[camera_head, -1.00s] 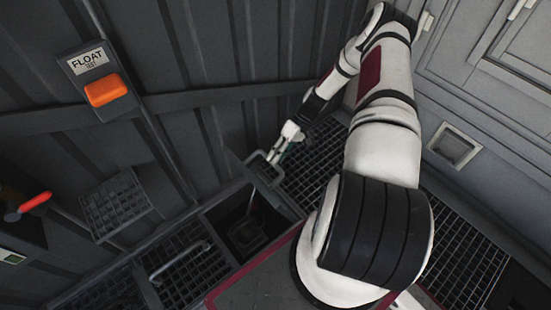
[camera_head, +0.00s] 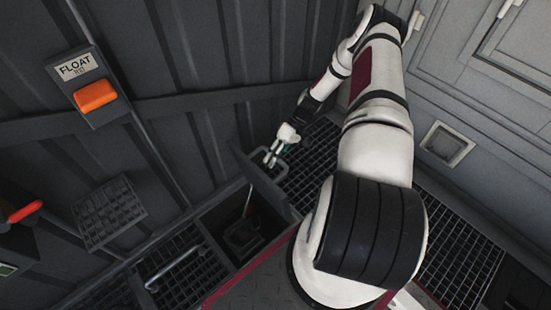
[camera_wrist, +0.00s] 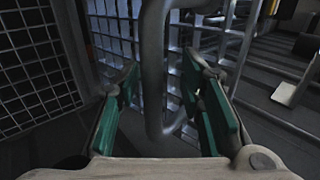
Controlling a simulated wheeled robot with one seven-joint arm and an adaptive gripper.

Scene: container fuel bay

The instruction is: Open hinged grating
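The hinged grating (camera_head: 264,183) stands raised on edge beside a dark open pit (camera_head: 240,222) in the head view. Its loop handle (camera_head: 279,170) faces away from the pit. My gripper (camera_head: 270,158) is at the handle's upper end. In the wrist view, the handle bar (camera_wrist: 153,75) runs down between the two green finger pads of my gripper (camera_wrist: 163,112). Gaps show on both sides of the bar, so the fingers are open around it. The grating's hinge is not clearly visible.
A closed grating with a handle (camera_head: 176,268) lies left of the pit. More floor grating (camera_head: 455,240) lies right of my arm. A wall-mounted FLOAT TEST box (camera_head: 95,95) and a mesh basket (camera_head: 108,208) are at left. A grey cabinet (camera_head: 490,95) stands at right.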

